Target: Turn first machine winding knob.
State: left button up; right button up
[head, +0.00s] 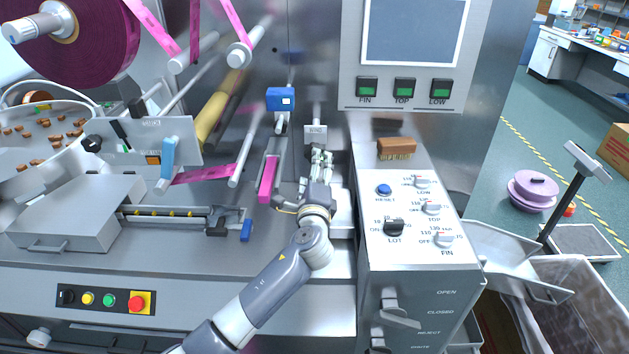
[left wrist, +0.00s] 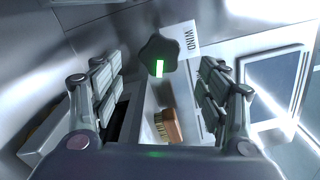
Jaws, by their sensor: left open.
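The winding knob (left wrist: 160,52) is a dark, lobed knob with a bright green mark, in the upper middle of the left wrist view. A white WIND label (left wrist: 188,42) is beside it, and this label also shows in the head view (head: 316,130). My left gripper (head: 320,157) is at the machine's back panel just below the label. In the left wrist view its two fingers (left wrist: 158,80) are open and spread to either side, with the knob ahead between them. I cannot tell any contact. In the head view the knob is hidden or not distinguishable. My right gripper is not in view.
A wooden-backed brush (head: 396,148) lies on top of the control box (head: 410,255) to the right. A pink-film lever area with a blue-topped post (head: 281,99) stands close left of my gripper. A screen panel (head: 412,50) overhangs at the upper right.

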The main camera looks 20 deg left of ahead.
pick_arm(q)
jog(key=shift+v, duration=1.8)
